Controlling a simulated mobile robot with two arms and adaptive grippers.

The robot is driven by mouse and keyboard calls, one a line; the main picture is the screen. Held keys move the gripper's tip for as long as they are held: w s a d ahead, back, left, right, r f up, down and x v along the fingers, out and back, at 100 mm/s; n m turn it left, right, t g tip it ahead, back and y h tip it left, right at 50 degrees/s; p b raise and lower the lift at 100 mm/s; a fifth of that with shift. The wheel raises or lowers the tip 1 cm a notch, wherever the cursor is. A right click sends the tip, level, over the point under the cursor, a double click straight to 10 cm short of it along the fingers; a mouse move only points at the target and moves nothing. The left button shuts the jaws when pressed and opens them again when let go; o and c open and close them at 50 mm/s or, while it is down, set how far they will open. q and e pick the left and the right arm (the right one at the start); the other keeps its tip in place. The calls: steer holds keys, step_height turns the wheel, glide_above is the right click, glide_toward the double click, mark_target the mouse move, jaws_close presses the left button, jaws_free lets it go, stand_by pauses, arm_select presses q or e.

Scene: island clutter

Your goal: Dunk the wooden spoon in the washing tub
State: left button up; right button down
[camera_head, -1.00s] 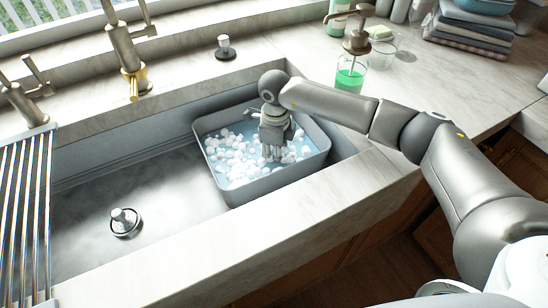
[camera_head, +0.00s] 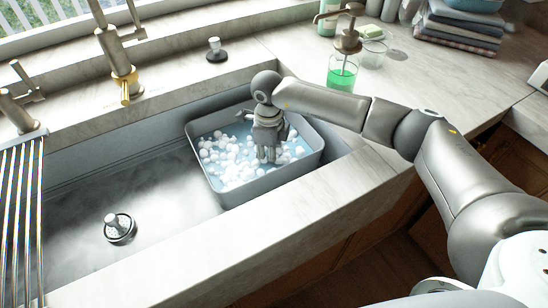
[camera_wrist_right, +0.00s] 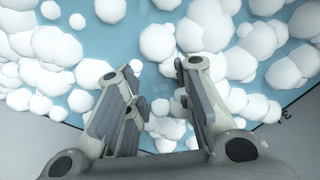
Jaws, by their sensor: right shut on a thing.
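The washing tub (camera_head: 204,177) is a grey rectangular basin in the right part of the sink, with blue water and white foam balls. My right gripper (camera_head: 267,160) points down into the tub, its fingertips down among the foam. In the right wrist view, my right gripper's fingers (camera_wrist_right: 157,105) show close above blue water and foam. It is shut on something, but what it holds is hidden. I cannot make out the wooden spoon in either view. My left gripper is not in view.
The sink (camera_head: 150,190) has bare floor left of the tub, with a drain plug (camera_head: 119,228). A brass faucet (camera_head: 122,75) stands behind. A green soap dispenser (camera_head: 342,72) and folded cloths (camera_head: 462,25) are on the right counter. A metal rack (camera_head: 20,210) is at far left.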

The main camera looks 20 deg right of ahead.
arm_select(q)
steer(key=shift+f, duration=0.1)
arm_select(e)
steer(key=shift+a, duration=0.45)
steer(key=shift+r+p, duration=1.05)
steer(key=shift+r, duration=0.55)
step_height(320, 180, up, 2)
steer(key=shift+p, duration=0.55)
steer(key=shift+r+p, duration=0.95)
steer(key=shift+r, duration=0.7)
arm_select(q)
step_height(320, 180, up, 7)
steer(key=p, duration=0.2)
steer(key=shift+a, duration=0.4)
arm_select(e)
step_height(320, 180, up, 4)
steer(key=shift+r, duration=0.1)
